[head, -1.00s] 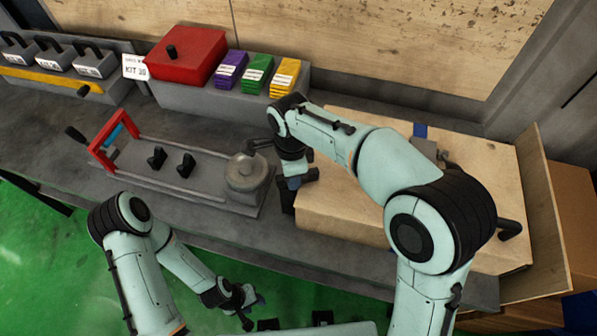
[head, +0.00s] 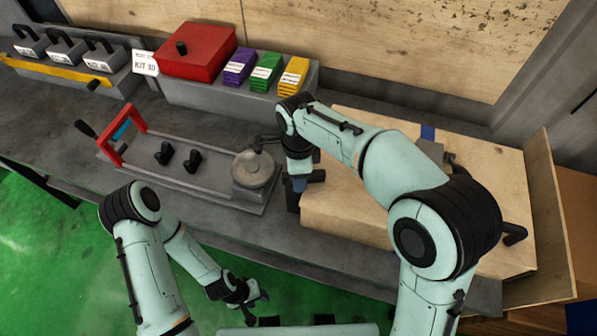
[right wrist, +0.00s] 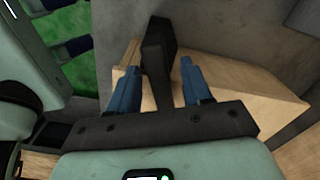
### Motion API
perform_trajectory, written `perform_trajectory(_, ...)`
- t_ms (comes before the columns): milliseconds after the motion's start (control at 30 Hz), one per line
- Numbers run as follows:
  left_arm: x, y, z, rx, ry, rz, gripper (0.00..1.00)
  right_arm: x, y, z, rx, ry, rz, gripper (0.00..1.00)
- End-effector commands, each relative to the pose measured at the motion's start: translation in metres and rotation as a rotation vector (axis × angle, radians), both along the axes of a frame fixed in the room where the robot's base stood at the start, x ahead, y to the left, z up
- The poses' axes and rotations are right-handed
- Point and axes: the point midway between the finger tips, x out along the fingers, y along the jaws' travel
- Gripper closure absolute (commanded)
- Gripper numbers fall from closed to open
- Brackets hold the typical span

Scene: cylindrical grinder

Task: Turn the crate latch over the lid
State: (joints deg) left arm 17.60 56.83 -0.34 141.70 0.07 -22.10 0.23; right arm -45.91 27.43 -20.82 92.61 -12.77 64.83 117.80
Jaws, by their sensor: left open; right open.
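The wooden crate (head: 345,222) stands on the right of the bench under a pale lid. A dark latch (head: 292,199) stands at its left end. In the right wrist view the latch (right wrist: 156,55) is an upright dark bar in front of the wooden end, between the blue fingers of my right gripper (right wrist: 160,88). Those fingers are apart, with visible gaps to the bar. In the head view my right gripper (head: 299,184) is at the crate's left end, partly hidden by its arm. My left gripper (head: 252,298) is open and empty over the green floor.
A red box (head: 197,52) and coloured packs (head: 265,70) stand behind. Another dark handle (head: 513,234) is at the crate's right end.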

Motion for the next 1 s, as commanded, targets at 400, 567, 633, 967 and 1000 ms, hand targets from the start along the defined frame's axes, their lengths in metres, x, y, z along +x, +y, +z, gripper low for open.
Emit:
perform_trajectory(400,0.006,0.0,0.006,0.0,-0.007,0.0,0.57,0.001,0.0,0.037,0.002,-0.004,0.0,0.51)
perform_trajectory(567,0.012,0.0,0.014,0.0,-0.014,0.0,0.57,0.001,0.001,0.075,0.002,-0.005,0.001,0.51)
perform_trajectory(633,0.016,0.0,0.017,0.0,-0.018,0.0,0.57,0.001,0.0,0.091,0.002,-0.006,0.0,0.51)
perform_trajectory(967,0.025,0.0,0.026,0.0,-0.029,0.0,0.57,0.0,0.0,0.132,0.0,-0.001,0.001,0.51)
perform_trajectory(1000,0.025,0.0,0.027,0.0,-0.029,0.0,0.57,0.0,0.0,0.133,0.0,-0.001,0.0,0.51)
